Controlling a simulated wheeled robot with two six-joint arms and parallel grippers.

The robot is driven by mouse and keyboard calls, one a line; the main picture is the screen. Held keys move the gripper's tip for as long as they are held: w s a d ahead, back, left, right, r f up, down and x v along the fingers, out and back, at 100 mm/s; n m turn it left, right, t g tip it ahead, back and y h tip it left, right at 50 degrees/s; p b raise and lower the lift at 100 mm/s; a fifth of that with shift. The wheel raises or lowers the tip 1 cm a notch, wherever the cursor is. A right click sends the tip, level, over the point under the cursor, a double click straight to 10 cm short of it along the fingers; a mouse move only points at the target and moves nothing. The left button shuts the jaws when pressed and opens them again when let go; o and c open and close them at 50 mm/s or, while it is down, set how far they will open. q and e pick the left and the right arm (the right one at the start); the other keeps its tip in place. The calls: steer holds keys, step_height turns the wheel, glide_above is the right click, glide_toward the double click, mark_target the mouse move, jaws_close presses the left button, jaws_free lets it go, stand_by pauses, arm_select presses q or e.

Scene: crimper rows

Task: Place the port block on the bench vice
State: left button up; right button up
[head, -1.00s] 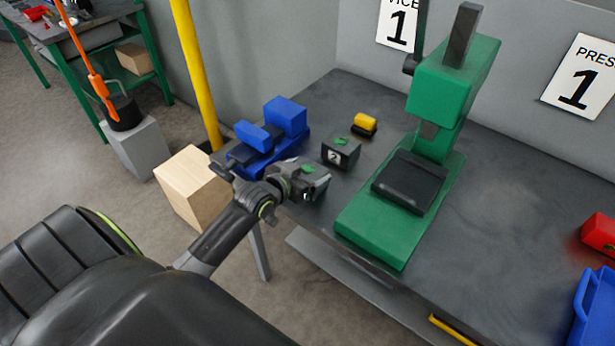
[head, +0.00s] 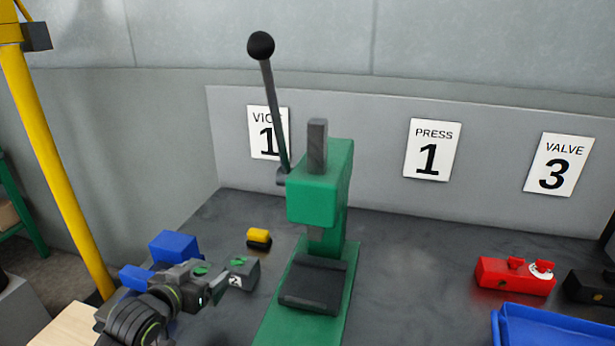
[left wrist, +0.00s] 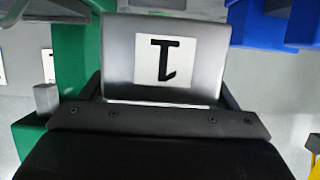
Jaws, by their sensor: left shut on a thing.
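In the left wrist view this port block (left wrist: 168,58) shows a white label with a 1, upside down, between the dark fingers. The blue bench vice (head: 174,248) stands behind and to the left of my gripper, partly hidden by it. Blue parts of the vice show at the top right of the left wrist view (left wrist: 262,25). The held block is apart from the vice in that view. My right gripper is out of view.
The green press (head: 320,195) rises to the right. A red valve block (head: 510,277) and blue bin (head: 545,330) are farther right.

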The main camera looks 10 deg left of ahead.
arm_select(q)
steer(key=s+d+r+m+g+h, duration=0.1)
steer(key=s+d+m+h, duration=0.3)
steer(key=s+d, duration=0.8)
steer(key=shift+s+d+r+m+g+h, duration=0.3)
steer(key=shift+d+r+m+g+h, duration=0.15)
steer(key=shift+r+h, duration=0.4)
